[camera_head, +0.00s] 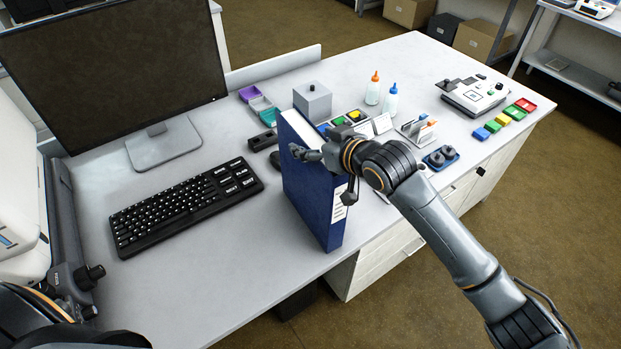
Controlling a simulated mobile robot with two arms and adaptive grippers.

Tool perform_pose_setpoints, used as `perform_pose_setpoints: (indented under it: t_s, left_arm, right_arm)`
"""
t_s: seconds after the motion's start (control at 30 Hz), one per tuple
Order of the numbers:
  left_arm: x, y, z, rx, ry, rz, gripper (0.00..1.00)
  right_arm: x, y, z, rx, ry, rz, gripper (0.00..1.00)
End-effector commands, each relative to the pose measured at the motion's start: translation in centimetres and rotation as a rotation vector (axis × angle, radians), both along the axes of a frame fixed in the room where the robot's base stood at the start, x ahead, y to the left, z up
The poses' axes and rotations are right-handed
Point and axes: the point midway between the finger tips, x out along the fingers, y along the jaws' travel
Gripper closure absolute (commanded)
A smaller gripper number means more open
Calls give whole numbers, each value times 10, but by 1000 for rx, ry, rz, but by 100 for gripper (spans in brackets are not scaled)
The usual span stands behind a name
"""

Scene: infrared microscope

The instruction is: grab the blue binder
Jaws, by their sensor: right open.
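The blue binder (309,195) stands upright on the light grey desk, right of the keyboard, near the desk's front edge. Its spine faces front right and carries a white label. My right gripper (320,173) is at the binder's upper part, with its fingers spread and nothing held between them. One finger lies over the binder's top edge and the other hangs by the label side. Whether they touch the binder I cannot tell. The gripper and wrist hide part of the binder's top and right side.
A black keyboard (186,207) and a monitor (115,75) are to the left. A grey box (312,102) stands just behind the binder. Two bottles (373,90), small trays and a control unit (473,96) fill the back right. The desk front left of the binder is clear.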

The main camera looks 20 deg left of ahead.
Motion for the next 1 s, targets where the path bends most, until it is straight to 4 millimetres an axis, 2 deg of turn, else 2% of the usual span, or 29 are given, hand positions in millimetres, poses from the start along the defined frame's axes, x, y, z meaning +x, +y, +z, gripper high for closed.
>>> perform_pose_setpoints:
  t_s: [0.27,0.37,0.67,1.0]
  left_arm:
    - [-1,0,0,0,1,0,60]
    - [-1,0,0,0,1,0,60]
    - [-1,0,0,1,2,-1,60]
    - [-1,1,0,2,3,-1,60]
  right_arm:
    - [2,3,-3,0,0,0,23]
    - [2,3,-2,0,0,0,39]
    - [2,3,-2,-1,1,0,100]
    - [2,3,0,3,-4,0,100]
